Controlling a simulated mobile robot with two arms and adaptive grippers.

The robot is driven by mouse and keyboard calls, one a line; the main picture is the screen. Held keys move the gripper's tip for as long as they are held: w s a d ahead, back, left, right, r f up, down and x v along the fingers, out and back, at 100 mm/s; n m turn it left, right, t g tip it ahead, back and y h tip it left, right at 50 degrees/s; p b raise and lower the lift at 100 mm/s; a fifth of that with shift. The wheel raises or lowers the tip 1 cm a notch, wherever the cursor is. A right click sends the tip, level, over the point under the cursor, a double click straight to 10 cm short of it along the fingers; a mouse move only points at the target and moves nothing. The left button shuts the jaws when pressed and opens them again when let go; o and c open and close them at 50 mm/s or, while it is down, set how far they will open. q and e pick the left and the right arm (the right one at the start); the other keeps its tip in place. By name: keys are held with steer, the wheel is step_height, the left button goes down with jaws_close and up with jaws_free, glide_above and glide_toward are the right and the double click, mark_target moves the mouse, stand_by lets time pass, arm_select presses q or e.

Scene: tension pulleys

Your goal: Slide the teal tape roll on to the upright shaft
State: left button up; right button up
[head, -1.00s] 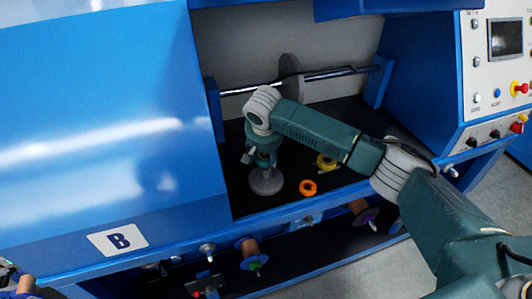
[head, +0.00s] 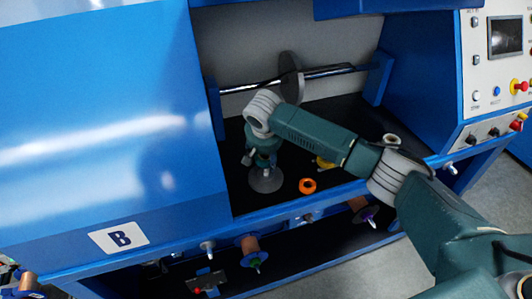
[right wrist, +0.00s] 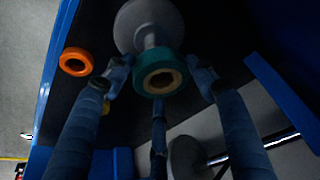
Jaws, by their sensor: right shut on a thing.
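The teal tape roll (right wrist: 160,73) is held between the fingers of my right gripper (right wrist: 158,84), which is shut on it. The grey upright shaft (right wrist: 149,39) rises from a round grey base (right wrist: 131,22), just beyond the roll in the right wrist view. The roll hides the shaft's end, so I cannot tell whether the shaft is inside its hole. In the head view the right gripper (head: 262,160) points down over the base (head: 266,182), and its fingers largely hide the roll and shaft. My left gripper is not in view.
An orange roll (head: 308,186) lies right of the base on the dark floor of the bay. A yellow roll (head: 325,162) is partly hidden behind my arm. A horizontal metal bar (head: 330,72) with a grey disc (head: 290,76) spans the back. Blue walls close both sides.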

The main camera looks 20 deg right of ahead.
steer(key=shift+f, duration=0.8)
steer(key=shift+p, duration=0.45)
steer(key=shift+f, duration=0.2)
stand_by(0.4)
steer(key=shift+f+b, duration=0.3)
steer(key=shift+f, duration=1)
steer(key=shift+p, duration=0.45)
steer(key=shift+f, duration=0.25)
